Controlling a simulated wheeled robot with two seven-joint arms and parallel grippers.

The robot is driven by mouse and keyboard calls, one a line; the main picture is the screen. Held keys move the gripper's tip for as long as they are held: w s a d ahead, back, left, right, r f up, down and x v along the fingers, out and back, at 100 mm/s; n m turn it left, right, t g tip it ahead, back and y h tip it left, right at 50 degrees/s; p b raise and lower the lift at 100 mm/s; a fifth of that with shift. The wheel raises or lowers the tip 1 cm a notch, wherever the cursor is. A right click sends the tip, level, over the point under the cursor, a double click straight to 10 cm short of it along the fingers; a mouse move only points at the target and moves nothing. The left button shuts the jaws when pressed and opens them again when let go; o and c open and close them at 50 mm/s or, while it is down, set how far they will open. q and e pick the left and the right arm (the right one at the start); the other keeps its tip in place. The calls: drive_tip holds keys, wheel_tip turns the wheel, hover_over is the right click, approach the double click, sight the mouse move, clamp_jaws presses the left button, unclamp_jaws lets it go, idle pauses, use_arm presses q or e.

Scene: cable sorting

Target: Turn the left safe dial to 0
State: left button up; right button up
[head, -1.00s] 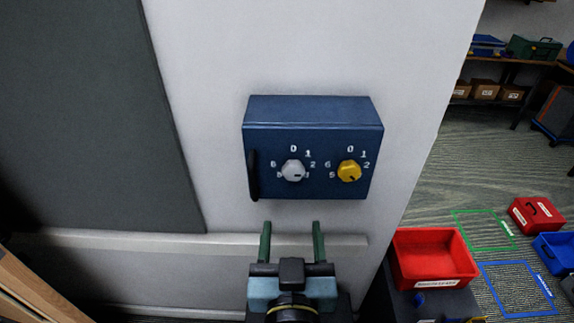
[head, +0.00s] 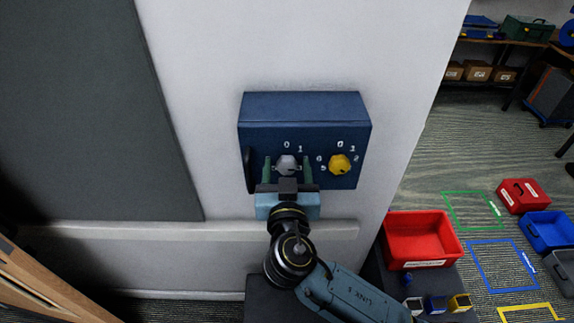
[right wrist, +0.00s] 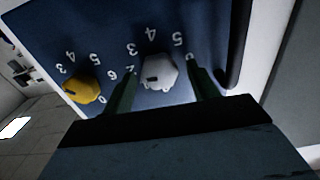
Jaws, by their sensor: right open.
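The blue safe (head: 305,108) is fixed to the pale wall, with two dials on its front. The left dial (head: 287,165) is grey-white; the right dial (head: 340,165) is yellow. My right gripper (head: 287,160) is open, with one green finger on each side of the left dial. In the right wrist view the left dial (right wrist: 160,72) sits between the open fingers, with gaps visible beside it. Its dark mark there points to the picture's left, on the side of the 2; the exact number is unclear. The gripper hides the lower digits in the head view. My left gripper is out of view.
A dark handle (head: 248,170) stands out at the safe's left edge. The yellow dial is close beside the right finger. A red bin (head: 420,238) is at the lower right, beyond the wall. A wooden piece (head: 40,280) is at the lower left.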

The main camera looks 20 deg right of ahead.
drive_tip(key=shift+c, duration=0.3)
drive_tip(key=c, duration=0.9)
drive_tip(key=shift+n, duration=0.3)
drive_tip(key=n, duration=0.2)
drive_tip(key=shift+n, duration=0.4)
drive_tip(key=n, duration=0.3)
drive_tip(key=shift+a+n, duration=0.1)
drive_tip(key=shift+n, duration=0.2)
drive_tip(key=n+p, duration=0.1)
drive_tip(key=n, duration=0.4)
drive_tip(key=shift+a, duration=0.1)
drive_tip(key=n, duration=0.5)
drive_tip(key=shift+f+n, duration=0.15)
drive_tip(key=shift+n, duration=0.25)
